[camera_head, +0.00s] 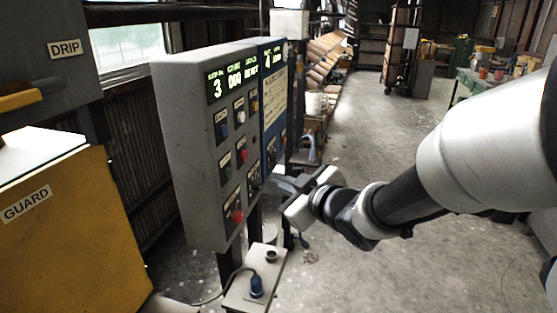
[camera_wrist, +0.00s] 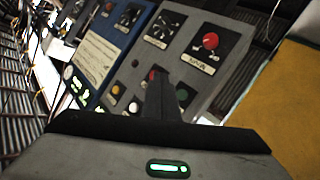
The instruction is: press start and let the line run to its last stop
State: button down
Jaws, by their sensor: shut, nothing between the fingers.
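The grey control panel (camera_head: 190,150) stands upright at the centre left in the head view, with a lit display (camera_head: 232,80) reading 3 and 000 plus words too small to read. On its face are a green button (camera_head: 227,170), a red button (camera_head: 242,155) and a red rotary knob (camera_head: 236,215). Small labels are unreadable. My gripper (camera_head: 283,186) is shut and empty in front of the panel's right side. In the wrist view, my closed fingers (camera_wrist: 158,76) cover part of the panel between the red button (camera_wrist: 152,74) and green button (camera_wrist: 182,95). I cannot tell whether they touch it.
A blue panel (camera_head: 268,70) adjoins the grey one on the right. A yellow guard box (camera_head: 80,240) and a grey box marked DRIP (camera_head: 50,70) stand at left. A low grey box (camera_head: 240,292) with a blue plug sits below. Open concrete floor (camera_head: 360,130) lies right.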

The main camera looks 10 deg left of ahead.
aim_at(229, 174)
jog(key=a+b, duration=0.4)
jog(key=a, duration=0.4)
jog(key=shift+w+a, duration=0.3)
jog(key=shift+a, duration=0.05)
jog(key=shift+a+b, duration=0.1)
jog(key=shift+b, duration=0.2)
dwell(1.7)
jog(key=shift+a+b, duration=0.3)
